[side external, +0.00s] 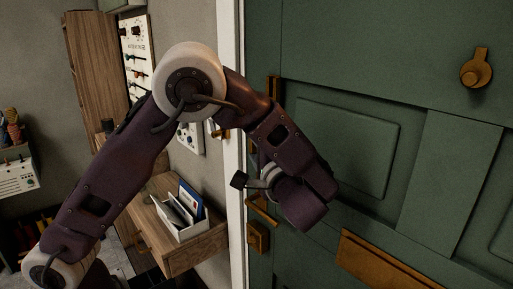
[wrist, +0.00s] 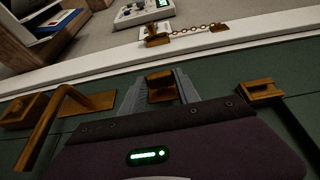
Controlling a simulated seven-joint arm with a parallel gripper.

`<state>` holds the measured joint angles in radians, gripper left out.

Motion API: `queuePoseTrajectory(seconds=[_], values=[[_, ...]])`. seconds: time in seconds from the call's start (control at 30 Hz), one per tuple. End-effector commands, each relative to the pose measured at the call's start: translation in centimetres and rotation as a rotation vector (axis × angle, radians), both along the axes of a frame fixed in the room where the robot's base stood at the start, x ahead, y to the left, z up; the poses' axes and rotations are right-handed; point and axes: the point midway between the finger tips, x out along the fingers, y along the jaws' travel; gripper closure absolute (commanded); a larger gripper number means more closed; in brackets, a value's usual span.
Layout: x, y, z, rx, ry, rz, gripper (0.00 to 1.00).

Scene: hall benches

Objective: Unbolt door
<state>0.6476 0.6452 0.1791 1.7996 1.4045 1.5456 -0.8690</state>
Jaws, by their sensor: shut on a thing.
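The green door (side external: 455,150) fills the right of the side view and appears closed against its white frame (side external: 232,60). In the wrist view, my gripper (wrist: 160,82) has its grey ridged fingers on both sides of a small brass bolt knob (wrist: 160,77) and is shut on it. The knob's lower part is hidden by my gripper body. In the side view my wrist hides the fingers and knob. A brass lever handle (wrist: 52,115) lies left of my gripper, and it also shows in the side view (side external: 262,209).
A brass chain (wrist: 192,29) spans the frame in the wrist view. Another brass fitting (wrist: 262,90) is right of my gripper. A brass mail slot (side external: 385,265) and round brass cover (side external: 477,72) are on the door. A wooden shelf (side external: 195,250) with a letter holder (side external: 185,218) stands left.

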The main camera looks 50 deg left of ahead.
Motion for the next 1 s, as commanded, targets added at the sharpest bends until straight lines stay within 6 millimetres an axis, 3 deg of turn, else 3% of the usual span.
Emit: queuePoseTrajectory(seconds=[0.6, 0.63, 0.7, 0.73, 1.0], values=[[-0.13, 0.18, -0.05, 0.041, 0.002, 0.007, 1.0], [-0.14, 0.19, -0.05, 0.04, 0.002, 0.008, 0.58], [-0.12, 0.17, -0.06, 0.04, 0.002, 0.007, 0.44], [-0.11, 0.17, -0.06, 0.04, 0.002, 0.007, 0.4], [-0.07, 0.07, -0.08, 0.038, 0.001, 0.004, 0.4]])
